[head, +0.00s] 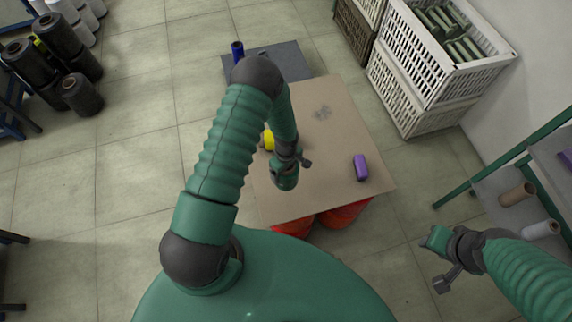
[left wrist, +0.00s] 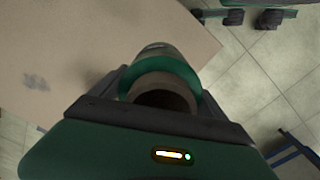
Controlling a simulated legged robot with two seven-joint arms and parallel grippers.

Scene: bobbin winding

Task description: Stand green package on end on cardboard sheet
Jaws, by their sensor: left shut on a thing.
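The cardboard sheet (head: 330,115) is a flat beige sheet with a grey smudge, and it fills the left of the left wrist view (left wrist: 60,40). My left gripper (head: 291,166) is over its lower left part. In the left wrist view the green package (left wrist: 160,58) is between the dark jaws of that gripper (left wrist: 160,105), with the open end of its brown core towards the camera. In the head view I cannot clearly separate package from hand, or tell whether its far end touches the sheet. My right gripper (head: 446,262) is off the sheet at the lower right; its jaw opening is unclear.
A purple package (head: 361,167) is on the sheet's right side. A yellow package (head: 268,140) is partly hidden behind my left arm. A blue package (head: 237,51) stands at a dark grey mat (head: 290,60). White crates (head: 405,90) and a shelf (head: 500,190) stand to the right.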

